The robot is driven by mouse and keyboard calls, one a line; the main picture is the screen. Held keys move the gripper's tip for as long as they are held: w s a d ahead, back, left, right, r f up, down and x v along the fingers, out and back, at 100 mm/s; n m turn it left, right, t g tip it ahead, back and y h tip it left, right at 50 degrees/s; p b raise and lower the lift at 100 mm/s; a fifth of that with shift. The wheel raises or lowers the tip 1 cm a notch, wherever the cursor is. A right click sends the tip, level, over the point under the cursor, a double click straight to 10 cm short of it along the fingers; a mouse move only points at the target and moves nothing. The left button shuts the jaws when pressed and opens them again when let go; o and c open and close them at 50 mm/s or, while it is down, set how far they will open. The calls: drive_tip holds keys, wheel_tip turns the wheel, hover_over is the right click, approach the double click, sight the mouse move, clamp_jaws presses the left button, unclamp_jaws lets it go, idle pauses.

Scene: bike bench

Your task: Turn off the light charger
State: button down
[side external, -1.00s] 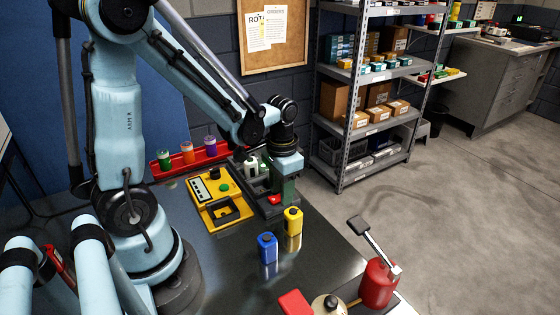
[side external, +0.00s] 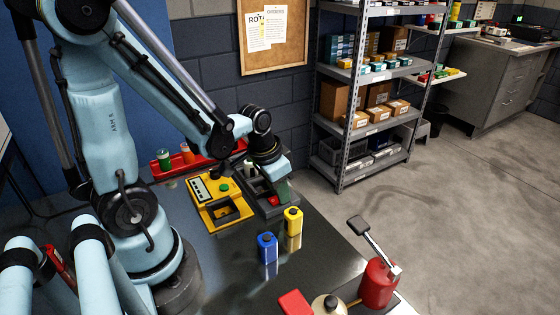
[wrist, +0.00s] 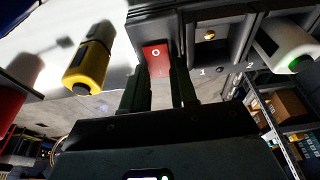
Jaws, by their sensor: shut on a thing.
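The dark light charger (side external: 283,208) stands on the bench at the far right of the yellow unit, and fills the top of the wrist view (wrist: 195,14). Its red rocker switch (wrist: 156,53) bears a white O that faces the camera. My gripper (wrist: 160,78) has one finger on each side of the red switch and is shut on it. A white light (wrist: 285,43) with a green end sits in a charger bay at right, beside a bay marked 1. In the side view my gripper (side external: 276,193) is tilted over the charger's front, where the red switch (side external: 272,201) shows.
A yellow unit with a green button (side external: 224,187) adjoins the charger on the left. Yellow (side external: 293,221) and blue (side external: 267,248) canisters stand in front. A red rack (side external: 165,163) holds bottles behind. A red container (side external: 377,284) is at the bench's front right.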

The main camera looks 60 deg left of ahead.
drive_tip(key=c, duration=1.2)
unclamp_jaws()
drive_tip(key=shift+o, duration=0.2)
drive_tip(key=shift+r, duration=0.1)
drive_tip(key=v, duration=1.2)
drive_tip(key=w+d+t, duration=0.2)
drive_tip(key=d+t, duration=0.2)
drive_tip(key=d, duration=0.2)
drive_tip(key=shift+w, duration=0.25)
